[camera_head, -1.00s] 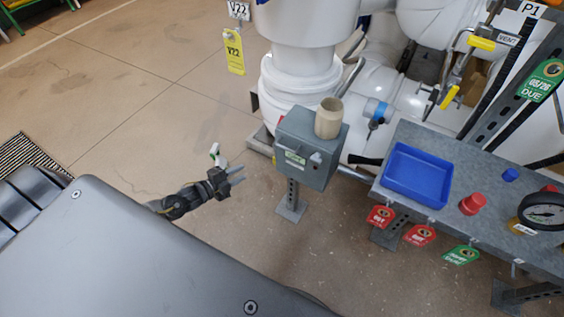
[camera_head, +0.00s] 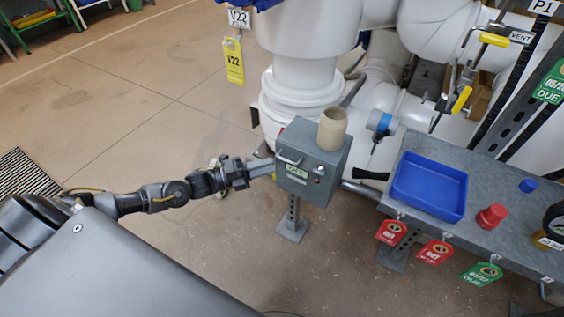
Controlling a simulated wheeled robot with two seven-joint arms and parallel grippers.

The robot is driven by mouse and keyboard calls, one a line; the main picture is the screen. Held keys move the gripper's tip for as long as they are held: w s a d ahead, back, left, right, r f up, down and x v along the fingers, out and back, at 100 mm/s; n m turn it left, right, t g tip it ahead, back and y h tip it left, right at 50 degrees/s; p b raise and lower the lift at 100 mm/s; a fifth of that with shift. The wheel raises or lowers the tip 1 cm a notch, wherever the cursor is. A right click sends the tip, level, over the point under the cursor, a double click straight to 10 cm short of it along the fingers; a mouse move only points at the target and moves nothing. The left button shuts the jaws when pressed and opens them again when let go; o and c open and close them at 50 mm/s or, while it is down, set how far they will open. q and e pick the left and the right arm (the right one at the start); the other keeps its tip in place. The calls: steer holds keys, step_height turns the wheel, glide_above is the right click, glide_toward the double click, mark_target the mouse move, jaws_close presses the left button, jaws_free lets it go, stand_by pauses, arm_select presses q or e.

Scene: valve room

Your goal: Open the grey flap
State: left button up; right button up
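A grey box (camera_head: 327,187) stands on a short post in the middle of the view. Its front face, the grey flap (camera_head: 293,184), looks closed and has a light bar handle (camera_head: 289,158) near the top left and a small green-white label. A small knob (camera_head: 320,170) is at the right of the front. My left gripper (camera_head: 268,167) comes in from the left, with its fingertips close to the box's left edge, near the handle. The fingers look apart, with nothing between them. I cannot tell whether they touch the box. My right gripper is not in view.
A beige cup (camera_head: 332,130) stands on top of the box. At right, a grey bench (camera_head: 430,145) holds a blue tray (camera_head: 428,186) and a red knob (camera_head: 491,217); tags hang from its front edge. White pipework (camera_head: 302,85) is behind the box. Floor at left is open.

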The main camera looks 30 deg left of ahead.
mark_target(282, 162)
arm_select(q)
steer(key=shift+x, duration=2.7)
jaws_close()
